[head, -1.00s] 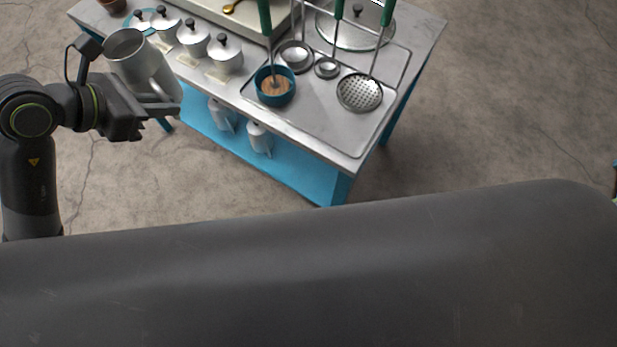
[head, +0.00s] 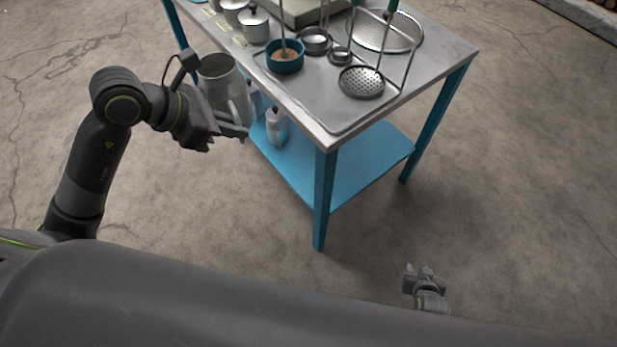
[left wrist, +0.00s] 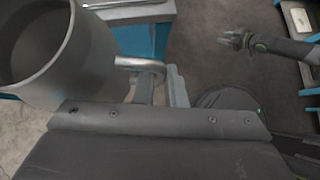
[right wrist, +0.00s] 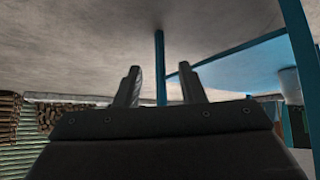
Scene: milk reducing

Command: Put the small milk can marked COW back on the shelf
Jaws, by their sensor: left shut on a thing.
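A grey metal can (head: 222,88) with an open top is held by my left gripper (head: 236,130), beside the table's near left side in the head view. In the left wrist view the can (left wrist: 85,72) fills the upper left, and my left gripper (left wrist: 160,88) is shut on its handle (left wrist: 140,63). No COW mark is readable. The blue lower shelf (head: 365,165) of the table holds pale cans, one (head: 276,127) near its left end. My right gripper (head: 424,272) is low at the bottom right, its fingers apart and empty in the right wrist view (right wrist: 158,75).
The metal table top (head: 310,110) carries a rack with hanging ladles, a skimmer (head: 361,82), a teal cup (head: 285,58) and small lidded pots (head: 255,24). A blue table leg (head: 321,200) stands at the near corner. The shelf's right part and the floor to the right are clear.

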